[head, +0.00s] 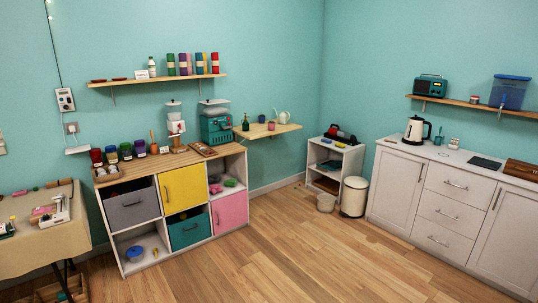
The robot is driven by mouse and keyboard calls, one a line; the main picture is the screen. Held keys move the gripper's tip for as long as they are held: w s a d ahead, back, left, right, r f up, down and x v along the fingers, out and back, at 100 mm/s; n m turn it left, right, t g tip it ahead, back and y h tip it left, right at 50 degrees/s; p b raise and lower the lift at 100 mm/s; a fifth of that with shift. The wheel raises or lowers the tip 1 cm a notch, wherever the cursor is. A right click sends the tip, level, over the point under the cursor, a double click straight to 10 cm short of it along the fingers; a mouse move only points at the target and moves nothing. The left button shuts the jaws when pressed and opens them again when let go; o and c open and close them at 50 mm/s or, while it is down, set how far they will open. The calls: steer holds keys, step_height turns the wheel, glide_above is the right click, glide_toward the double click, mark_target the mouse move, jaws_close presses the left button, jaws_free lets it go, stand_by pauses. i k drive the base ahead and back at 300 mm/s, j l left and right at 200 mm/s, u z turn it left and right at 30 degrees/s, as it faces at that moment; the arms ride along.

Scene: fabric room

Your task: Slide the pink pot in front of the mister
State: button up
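A small pink pot (271,126) stands on the wooden wall-mounted drop-leaf shelf (262,134) in the middle of the head view. A dark green bottle with a spray-like top, which looks like the mister (245,123), stands near the left end of the same shelf. The pink pot is to its right, apart from it. A small blue-purple pot (262,118) stands between them, a little further back. My gripper is not in view.
A pale watering can (283,117) stands at the shelf's right side. A cubby cabinet (150,228) with a teal machine (216,127) on top is to the left. A low white shelf unit (333,165) and a bin (354,197) are right. The wooden floor (290,255) is clear.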

mark_target(271, 126)
steer(key=i+z, duration=0.25)
steer(key=i, duration=2.1)
steer(key=i+u, duration=0.1)
steer(key=i, duration=0.55)
steer(key=i+l, duration=0.15)
steer(key=i, duration=0.55)
steer(key=i+u, duration=0.15)
steer(key=i, duration=0.5)
steer(key=i+l+u, duration=0.1)
steer(key=i+l, duration=0.15)
steer(key=i, duration=0.4)
steer(key=i+l+u, duration=0.2)
steer(key=i+u, duration=0.15)
steer(key=i, duration=0.15)
steer(key=i+l+u, duration=0.75)
steer(key=i+l, duration=0.1)
